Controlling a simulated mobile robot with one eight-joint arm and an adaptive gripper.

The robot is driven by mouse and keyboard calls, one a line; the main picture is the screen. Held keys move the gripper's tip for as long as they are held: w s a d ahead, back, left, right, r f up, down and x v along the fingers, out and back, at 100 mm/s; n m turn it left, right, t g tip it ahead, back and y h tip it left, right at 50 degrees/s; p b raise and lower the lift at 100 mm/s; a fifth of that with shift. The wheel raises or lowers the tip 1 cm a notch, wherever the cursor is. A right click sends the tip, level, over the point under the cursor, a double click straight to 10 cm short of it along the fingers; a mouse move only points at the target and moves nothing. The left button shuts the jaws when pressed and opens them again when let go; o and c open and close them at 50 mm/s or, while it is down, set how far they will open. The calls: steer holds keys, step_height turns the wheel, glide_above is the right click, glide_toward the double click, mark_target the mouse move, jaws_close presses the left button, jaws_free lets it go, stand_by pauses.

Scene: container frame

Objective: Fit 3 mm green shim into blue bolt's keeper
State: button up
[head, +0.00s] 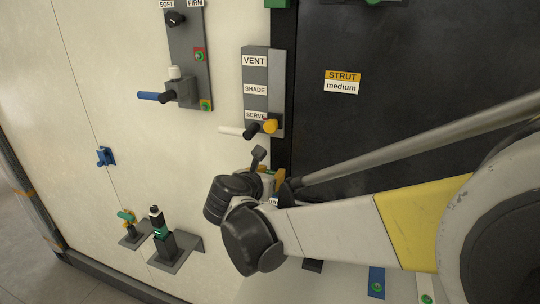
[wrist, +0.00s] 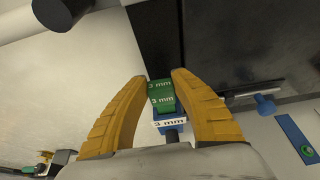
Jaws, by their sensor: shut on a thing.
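My gripper (wrist: 160,78) has two orange fingers, and they are shut on the green shim (wrist: 162,102), marked "3 mm" on two visible faces. A blue piece with a white "3 mm" label (wrist: 170,122) lies just below the shim in the wrist view; I cannot tell whether they touch. I cannot tell which blue part is the bolt's keeper. In the head view my gripper (head: 280,178) is mostly hidden by my arm.
A dark panel with a "STRUT medium" label (head: 342,83) fills the right. The grey VENT panel (head: 262,85) has projecting handles above my gripper. Two small brackets with parts (head: 180,248) stand at lower left. The pale wall (head: 110,70) is mostly clear.

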steer(key=shift+f+b, duration=1.3)
steer(key=shift+f, duration=0.25)
steer(key=o, duration=1)
